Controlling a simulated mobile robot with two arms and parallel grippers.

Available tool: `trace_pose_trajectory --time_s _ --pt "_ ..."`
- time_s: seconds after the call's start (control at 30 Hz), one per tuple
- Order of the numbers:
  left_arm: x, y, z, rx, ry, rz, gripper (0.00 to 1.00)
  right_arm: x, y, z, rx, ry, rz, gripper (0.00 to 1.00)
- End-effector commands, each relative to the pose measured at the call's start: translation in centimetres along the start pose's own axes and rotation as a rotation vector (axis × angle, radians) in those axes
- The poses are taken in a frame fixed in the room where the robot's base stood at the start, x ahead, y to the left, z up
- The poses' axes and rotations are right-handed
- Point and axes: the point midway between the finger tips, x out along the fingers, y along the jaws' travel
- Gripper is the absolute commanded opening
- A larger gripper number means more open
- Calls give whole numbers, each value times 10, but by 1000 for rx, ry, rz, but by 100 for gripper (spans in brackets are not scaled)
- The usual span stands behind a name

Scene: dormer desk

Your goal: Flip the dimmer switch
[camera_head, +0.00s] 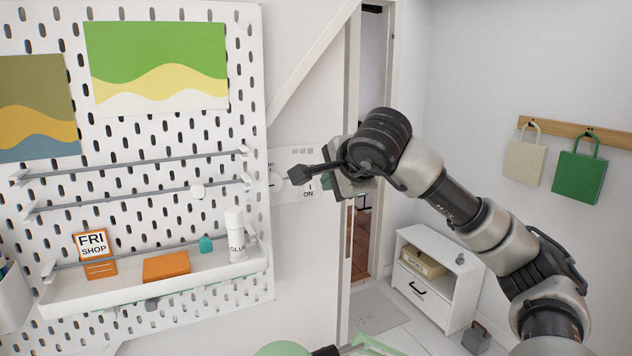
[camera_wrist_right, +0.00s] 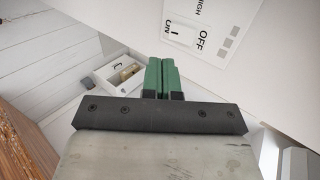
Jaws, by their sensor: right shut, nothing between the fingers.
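A pale switch panel (camera_head: 297,154) is on the white wall right of the pegboard. In the right wrist view the panel (camera_wrist_right: 230,42) is at the upper right, with a rocker marked ON and OFF (camera_wrist_right: 181,38) and the word HIGH. My right gripper (camera_wrist_right: 164,62) is shut and empty, its green fingertips together below and left of the rocker in that view. Whether it touches the panel cannot be told. My left gripper is not in view.
The pegboard shelf (camera_head: 155,290) holds a glue bottle (camera_head: 235,235) and an orange box (camera_head: 166,266) left of the panel. A door frame (camera_head: 352,90) stands just right of it. A white cabinet (camera_head: 440,275) and hanging bags (camera_head: 578,178) are farther right.

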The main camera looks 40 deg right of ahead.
Motion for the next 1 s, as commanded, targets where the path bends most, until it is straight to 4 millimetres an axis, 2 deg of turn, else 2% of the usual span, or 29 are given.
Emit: trace_pose_trajectory --time_s 0.2,0.4,0.6,1.0 --pt "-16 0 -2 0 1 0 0 44 -3 0 0 0 3 0" --pt "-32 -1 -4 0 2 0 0 66 -17 0 1 -1 0 0" --pt "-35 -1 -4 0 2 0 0 75 -19 0 -1 -1 -1 0" --pt "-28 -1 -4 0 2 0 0 78 -17 0 0 -1 -13 0"
